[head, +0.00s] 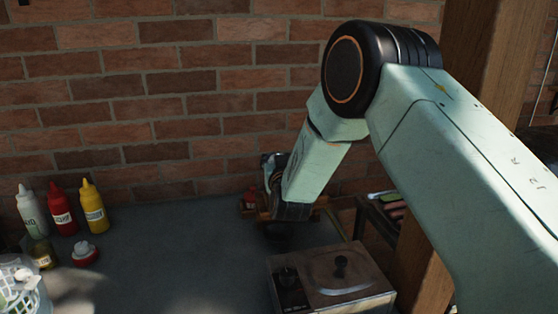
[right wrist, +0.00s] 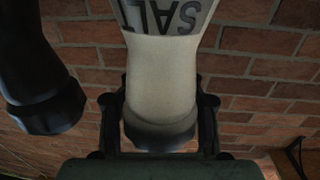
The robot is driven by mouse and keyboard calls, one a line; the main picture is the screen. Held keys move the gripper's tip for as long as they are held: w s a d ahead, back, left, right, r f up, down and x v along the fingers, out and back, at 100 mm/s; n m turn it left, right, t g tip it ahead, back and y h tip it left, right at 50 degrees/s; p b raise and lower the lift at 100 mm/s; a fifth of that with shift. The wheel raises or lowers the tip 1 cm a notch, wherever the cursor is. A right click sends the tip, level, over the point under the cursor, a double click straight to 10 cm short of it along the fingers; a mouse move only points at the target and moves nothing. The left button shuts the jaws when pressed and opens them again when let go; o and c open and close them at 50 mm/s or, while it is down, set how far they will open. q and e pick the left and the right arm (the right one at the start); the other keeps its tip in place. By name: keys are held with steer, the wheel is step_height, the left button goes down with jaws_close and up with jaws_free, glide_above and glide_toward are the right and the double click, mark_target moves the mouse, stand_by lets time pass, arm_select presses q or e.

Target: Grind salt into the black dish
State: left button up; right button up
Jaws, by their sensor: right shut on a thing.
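The salt grinder (right wrist: 160,80), pale with a grey band lettered SALT, fills the middle of the right wrist view, its lettering upside down there. My right gripper (right wrist: 160,112) is shut on it, with a dark finger on each side. In the head view my right gripper (head: 273,172) is near the brick wall above the table's back edge, partly hidden by my own arm. The grinder cannot be made out there. A dark patch lies below the gripper; I cannot tell whether it is the black dish or shadow. My left gripper is not in view.
Mayo (head: 32,212), red (head: 63,210) and yellow (head: 93,207) bottles stand at left on the grey table (head: 165,245). A lidded metal box (head: 335,280) stands front right. A black rounded thing (right wrist: 38,85) is beside the grinder in the wrist view. The table's middle is clear.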

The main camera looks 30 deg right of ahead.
steer(key=n+y, duration=0.2)
steer(key=y, duration=0.1)
steer(key=a+n+t+y, duration=0.1)
steer(key=n+y, duration=0.1)
steer(key=y, duration=0.2)
steer(key=shift+w+a+n+b, duration=0.1)
steer(key=shift+a+n+b, duration=0.05)
steer(key=shift+n+b, duration=0.25)
steer(key=shift+s+a+n+g+y, duration=0.1)
steer(key=shift+a+n+g+y, duration=0.2)
steer(key=shift+n+y, duration=0.7)
steer(key=shift+s+a+n+g+y, duration=0.1)
steer(key=shift+a+n+g+y, duration=0.35)
steer(key=shift+y, duration=1)
steer(key=shift+a+n+g+y, duration=0.1)
steer(key=shift+n+g+y, duration=0.15)
steer(key=shift+n+y, duration=0.8)
steer(key=shift+r+y, duration=0.1)
steer(key=shift+y, duration=0.2)
steer(key=shift+c, duration=0.2)
steer(key=o, duration=1.2)
steer(key=shift+a, duration=0.1)
step_height(320, 180, up, 10)
steer(key=shift+f, duration=0.1)
